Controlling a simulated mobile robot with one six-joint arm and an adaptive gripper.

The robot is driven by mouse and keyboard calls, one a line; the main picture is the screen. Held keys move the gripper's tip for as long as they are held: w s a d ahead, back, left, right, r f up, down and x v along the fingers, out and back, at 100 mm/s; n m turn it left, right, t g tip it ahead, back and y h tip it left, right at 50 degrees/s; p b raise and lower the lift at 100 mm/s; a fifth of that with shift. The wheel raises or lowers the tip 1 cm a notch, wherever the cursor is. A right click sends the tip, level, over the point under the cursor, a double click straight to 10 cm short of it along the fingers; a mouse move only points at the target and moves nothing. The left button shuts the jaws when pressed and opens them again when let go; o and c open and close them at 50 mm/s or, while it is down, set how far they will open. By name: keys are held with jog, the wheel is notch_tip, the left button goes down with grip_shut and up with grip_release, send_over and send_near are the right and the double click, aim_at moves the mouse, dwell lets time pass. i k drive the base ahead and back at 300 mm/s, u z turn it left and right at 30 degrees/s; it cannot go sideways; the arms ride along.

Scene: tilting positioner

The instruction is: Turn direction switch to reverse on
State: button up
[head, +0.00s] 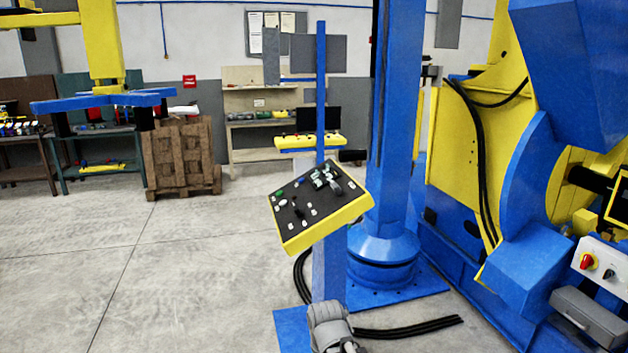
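A yellow-edged control panel (318,220) with a black face stands tilted on a blue post in the middle of the head view. Its face carries several small knobs, buttons and white labels, including a green button (279,193) at its left edge. Larger grey-green parts (322,180) crowd its upper right. I cannot tell which control is the direction switch or how it is set; the markings are too small. A grey rounded part, apparently of my arm, shows at the bottom centre, below the panel. My gripper cannot be made out in this view.
A thick blue column (395,130) stands just right of the panel. The blue and yellow positioner (540,200) fills the right side, with a grey switch box (600,262) bearing a red-yellow knob. Black cables (410,329) lie on the floor. The floor at left is clear; wooden pallets (180,158) stand behind.

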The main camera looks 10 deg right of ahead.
aim_at(336, 190)
jog(key=u, duration=0.3)
jog(key=i, duration=0.95)
jog(key=u, duration=0.2)
